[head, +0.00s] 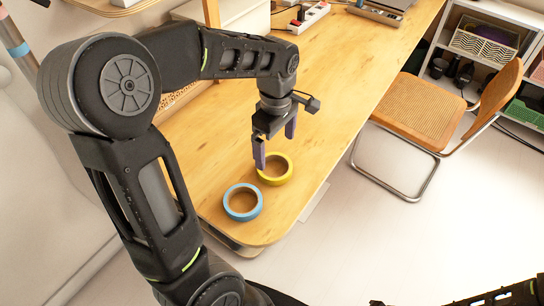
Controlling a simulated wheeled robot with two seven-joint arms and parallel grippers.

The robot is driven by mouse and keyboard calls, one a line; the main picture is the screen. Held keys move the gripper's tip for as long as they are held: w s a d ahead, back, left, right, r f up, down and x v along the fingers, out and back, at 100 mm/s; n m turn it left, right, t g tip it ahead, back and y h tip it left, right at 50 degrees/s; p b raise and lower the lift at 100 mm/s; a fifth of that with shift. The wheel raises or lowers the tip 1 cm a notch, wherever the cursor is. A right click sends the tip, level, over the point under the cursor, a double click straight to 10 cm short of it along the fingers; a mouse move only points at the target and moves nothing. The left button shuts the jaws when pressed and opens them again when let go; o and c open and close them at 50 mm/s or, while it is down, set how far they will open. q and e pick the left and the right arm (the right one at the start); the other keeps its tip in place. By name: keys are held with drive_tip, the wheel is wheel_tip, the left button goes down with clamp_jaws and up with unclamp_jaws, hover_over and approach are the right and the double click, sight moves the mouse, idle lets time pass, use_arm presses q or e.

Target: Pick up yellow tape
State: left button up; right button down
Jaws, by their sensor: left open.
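A roll of yellow tape (287,178) lies flat on the wooden table (345,75), near its rounded near end. My left gripper (275,148) points down over the tape from the far side, with its two fingers apart and nothing between them. The left finger overlaps the tape's left rim in the picture; I cannot tell whether it touches. A roll of blue tape (230,208) lies flat to the lower left of the yellow one, close to it.
A cane chair (420,110) with a metal frame stands right of the table. A white shelf unit (440,37) with baskets stands behind it. A power strip (309,17) lies at the table's far side. The table right of the gripper is clear.

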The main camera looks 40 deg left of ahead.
sight(275, 171)
use_arm(q)
drive_tip(key=shift+s+d, duration=0.1)
drive_tip(key=shift+d, duration=0.05)
drive_tip(key=shift+f, duration=1.3)
drive_tip(key=shift+a+f, duration=0.15)
drive_tip(key=shift+f, duration=1.15)
drive_tip(key=shift+a+f, duration=0.1)
drive_tip(key=shift+f, duration=1.2)
drive_tip(key=shift+c, duration=0.6)
drive_tip(key=c, duration=1.1)
